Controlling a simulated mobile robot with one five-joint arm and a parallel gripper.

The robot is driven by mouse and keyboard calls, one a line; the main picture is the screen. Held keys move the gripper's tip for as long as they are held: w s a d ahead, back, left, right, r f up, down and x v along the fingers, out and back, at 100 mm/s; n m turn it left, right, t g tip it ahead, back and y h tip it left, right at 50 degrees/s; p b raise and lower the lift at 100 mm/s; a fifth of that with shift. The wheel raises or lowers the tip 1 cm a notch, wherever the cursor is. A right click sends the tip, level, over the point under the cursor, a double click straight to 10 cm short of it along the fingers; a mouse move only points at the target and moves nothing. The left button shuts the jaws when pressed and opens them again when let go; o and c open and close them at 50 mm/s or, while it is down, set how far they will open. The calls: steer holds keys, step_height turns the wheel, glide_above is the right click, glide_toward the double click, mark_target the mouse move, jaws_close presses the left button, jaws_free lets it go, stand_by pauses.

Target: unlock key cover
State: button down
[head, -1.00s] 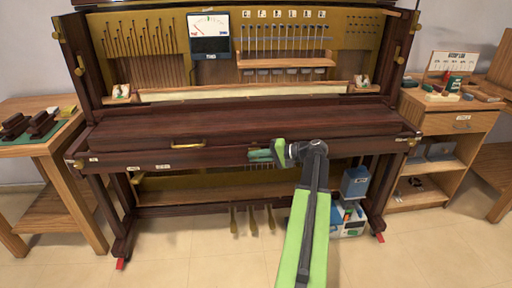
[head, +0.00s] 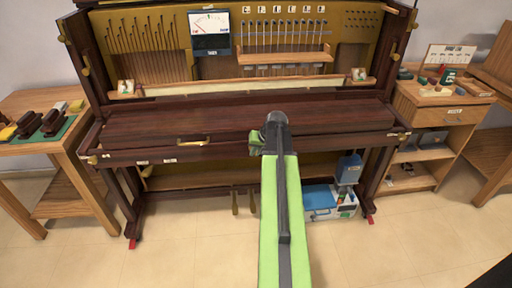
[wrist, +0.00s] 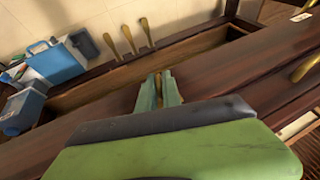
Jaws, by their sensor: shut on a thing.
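The key cover (head: 165,123) is a long dark wooden lid, lying closed across the piano front. A brass handle (head: 193,142) sits on the front left of centre. My gripper (head: 256,138) is at the piano's front rail, right of the handle, partly hidden by my green arm. In the wrist view my gripper (wrist: 160,88) has its two teal fingers close together on a small brass-coloured piece (wrist: 158,87) at the dark wooden front. Most of this piece is hidden by the fingers, so its shape and whether it is turned cannot be told.
Brass pedals (wrist: 128,38) stand below. A blue-lidded box (head: 320,203) and a blue container (head: 349,168) sit under the piano at right. A side table (head: 45,145) is at left and a cabinet (head: 441,114) at right. The floor in front is clear.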

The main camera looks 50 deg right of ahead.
steer(key=shift+n+g+h+p, duration=0.3)
steer(key=shift+g+h, duration=0.8)
steer(key=c, duration=1.5)
jaws_free()
steer(key=p+v, duration=1.6)
steer(key=v, duration=0.1)
steer(key=shift+a+r, duration=0.1)
steer(key=shift+a, duration=0.05)
